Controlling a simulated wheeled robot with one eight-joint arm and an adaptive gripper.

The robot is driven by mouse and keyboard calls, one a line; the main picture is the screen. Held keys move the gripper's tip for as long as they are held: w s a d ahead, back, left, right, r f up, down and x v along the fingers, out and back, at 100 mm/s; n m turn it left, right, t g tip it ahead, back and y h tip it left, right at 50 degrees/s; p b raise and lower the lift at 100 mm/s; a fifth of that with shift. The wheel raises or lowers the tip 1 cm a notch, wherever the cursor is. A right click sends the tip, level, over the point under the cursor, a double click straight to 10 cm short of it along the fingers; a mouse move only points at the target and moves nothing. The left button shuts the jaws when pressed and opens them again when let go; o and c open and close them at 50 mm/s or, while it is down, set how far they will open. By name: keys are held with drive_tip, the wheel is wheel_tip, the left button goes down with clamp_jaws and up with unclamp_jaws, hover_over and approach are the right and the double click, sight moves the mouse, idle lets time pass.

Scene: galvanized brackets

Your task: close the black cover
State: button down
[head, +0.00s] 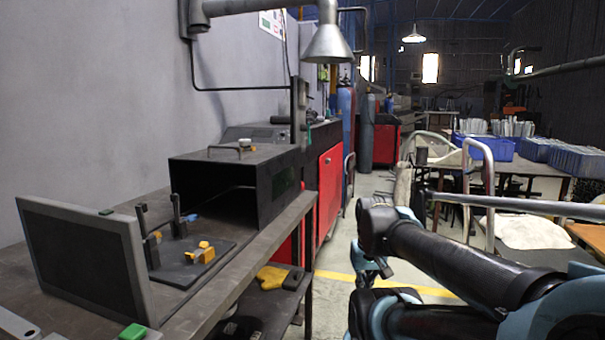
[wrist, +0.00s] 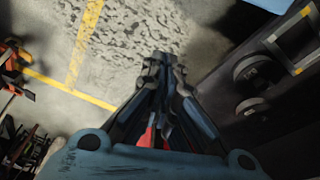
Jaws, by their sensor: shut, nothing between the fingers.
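The black cover (head: 222,196) is a dark box-shaped housing on the workbench at the left of the head view. It has a small handle (head: 228,149) on top, and its near side shows a dark opening. I cannot tell how it is hinged or how far it is open. My gripper (head: 371,273) hangs over the floor to the right of the bench, well apart from the cover. In the wrist view my gripper (wrist: 164,62) points at the floor, its fingers together and empty. The cover cannot be made out in the wrist view.
A dark plate (head: 190,262) with clamps and yellow pieces lies in front of the cover. A grey panel (head: 88,258) stands at the bench's near left. A yellow-black tool (head: 280,277) lies on a lower shelf. Blue crates (head: 484,147) stand at the right. The aisle floor is partly clear.

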drive_tip(key=w+a+r+m+y, duration=0.1)
drive_tip(key=w+a+r+y, duration=0.25)
drive_tip(key=w+r, duration=0.55)
drive_tip(key=w+a+r+y, duration=0.3)
drive_tip(key=w+a+r, duration=0.15)
drive_tip(key=w, duration=0.85)
drive_tip(key=w+a+r+m+y, duration=0.1)
drive_tip(key=w+a+r+y, duration=0.2)
drive_tip(key=w+r, duration=0.6)
drive_tip(key=w+d+f+y, duration=0.1)
drive_tip(key=w+d+y, duration=0.2)
drive_tip(key=w, duration=0.8)
drive_tip(key=w+d+f+y, duration=0.1)
drive_tip(key=w+d+y, duration=0.15)
drive_tip(key=w, duration=0.85)
drive_tip(key=w+d+f+y, duration=0.2)
drive_tip(key=w+y, duration=0.1)
drive_tip(key=w, duration=0.7)
drive_tip(key=s+a, duration=0.2)
drive_tip(key=a, duration=0.9)
drive_tip(key=shift+s+r+n, duration=0.15)
drive_tip(key=shift+r+n, duration=0.1)
drive_tip(key=shift+n, duration=0.05)
drive_tip(key=shift+a, duration=0.15)
